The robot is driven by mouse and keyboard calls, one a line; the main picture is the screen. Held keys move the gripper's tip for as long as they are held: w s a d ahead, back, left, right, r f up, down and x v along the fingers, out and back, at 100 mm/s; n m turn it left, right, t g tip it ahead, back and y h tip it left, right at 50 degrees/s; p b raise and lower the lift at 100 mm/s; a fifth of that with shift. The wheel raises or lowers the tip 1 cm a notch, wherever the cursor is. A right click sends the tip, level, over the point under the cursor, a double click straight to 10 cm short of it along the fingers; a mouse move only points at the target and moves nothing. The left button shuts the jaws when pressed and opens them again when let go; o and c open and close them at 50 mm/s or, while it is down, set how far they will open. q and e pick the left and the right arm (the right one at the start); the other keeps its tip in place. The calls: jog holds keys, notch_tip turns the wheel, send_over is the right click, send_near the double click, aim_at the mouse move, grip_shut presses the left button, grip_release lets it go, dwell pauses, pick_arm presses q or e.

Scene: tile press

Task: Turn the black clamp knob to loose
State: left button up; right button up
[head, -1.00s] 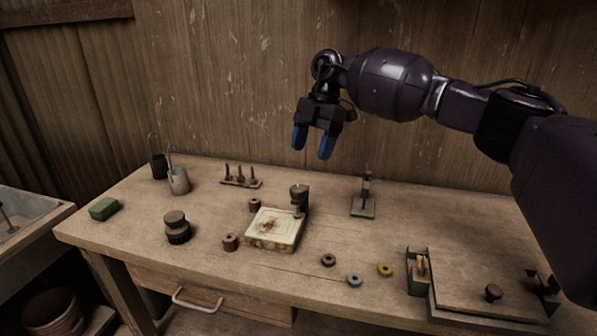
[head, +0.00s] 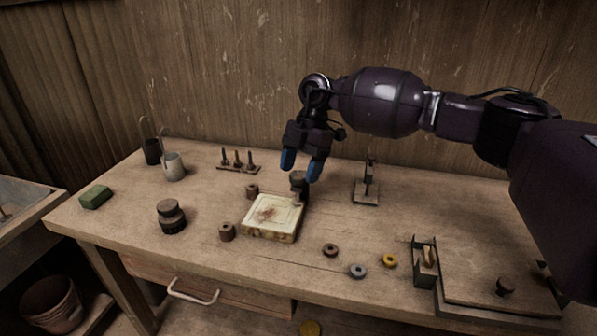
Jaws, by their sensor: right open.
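The dark clamp knob (head: 298,178) tops a small clamp at the back right corner of a pale square tile (head: 272,216) with a brown mark. My left gripper is out of view.
On the workbench (head: 330,290), a stacked dark weight (head: 171,217), a green block (head: 95,197) and grey cups (head: 174,167) stand left. A peg rack (head: 238,164) is behind; a small stand (head: 368,190) stands right. Several rings, including a yellow one (head: 389,261), lie in front.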

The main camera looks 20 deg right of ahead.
jog(key=shift+s+a+f, duration=0.1)
jog(key=shift+a+f, duration=0.05)
jog(key=shift+f, duration=0.3)
jog(key=c, duration=0.9)
